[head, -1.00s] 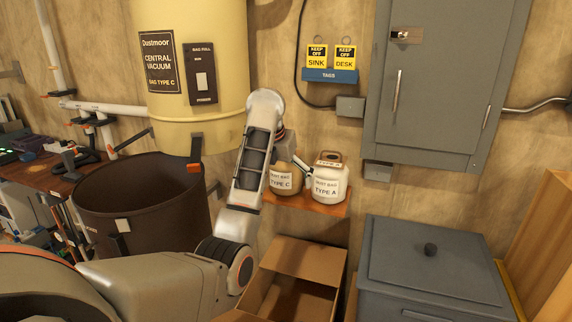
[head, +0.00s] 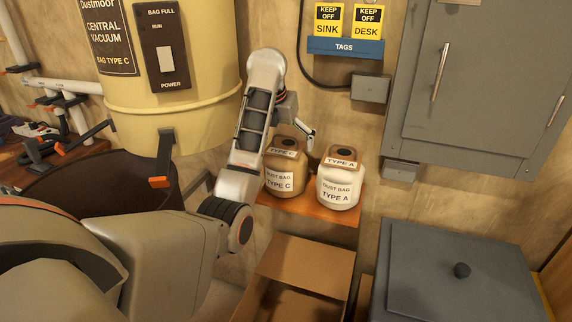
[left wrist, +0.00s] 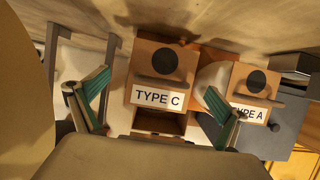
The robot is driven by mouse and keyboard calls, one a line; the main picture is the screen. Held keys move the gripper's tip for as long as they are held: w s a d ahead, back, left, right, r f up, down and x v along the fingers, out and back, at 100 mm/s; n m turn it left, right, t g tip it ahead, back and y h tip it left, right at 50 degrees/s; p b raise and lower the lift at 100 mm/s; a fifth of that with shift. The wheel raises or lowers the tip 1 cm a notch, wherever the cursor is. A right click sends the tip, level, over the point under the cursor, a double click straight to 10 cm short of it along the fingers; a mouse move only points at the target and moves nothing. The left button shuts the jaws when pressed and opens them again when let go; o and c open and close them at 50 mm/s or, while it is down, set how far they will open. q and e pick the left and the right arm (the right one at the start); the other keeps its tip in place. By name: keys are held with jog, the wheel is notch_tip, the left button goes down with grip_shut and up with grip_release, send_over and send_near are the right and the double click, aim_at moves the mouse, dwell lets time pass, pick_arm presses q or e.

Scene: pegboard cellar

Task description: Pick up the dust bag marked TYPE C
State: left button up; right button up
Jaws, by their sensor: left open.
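The TYPE C dust bag (head: 284,178), tan with a brown collar on top, stands upright on a small wooden wall shelf. My left gripper (head: 308,135) is open and empty above it, and the arm hides its left edge. In the left wrist view, the TYPE C bag's collar (left wrist: 160,79) with its round dark hole lies between the spread fingers of the left gripper (left wrist: 157,84). The right finger overlaps the TYPE A label. I see no contact. My right gripper is not in view.
The white TYPE A dust bag (head: 339,184) stands close on the right on the same shelf (head: 315,209). An open cardboard box (head: 305,262) is below. The yellow vacuum canister (head: 185,100) is left, a grey wall cabinet (head: 475,90) right, a grey lidded bin (head: 455,265) lower right.

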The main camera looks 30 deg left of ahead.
pick_arm(q)
jog(key=shift+x, duration=3.65)
jog(key=shift+s+d, duration=0.1)
jog(key=c, duration=0.9)
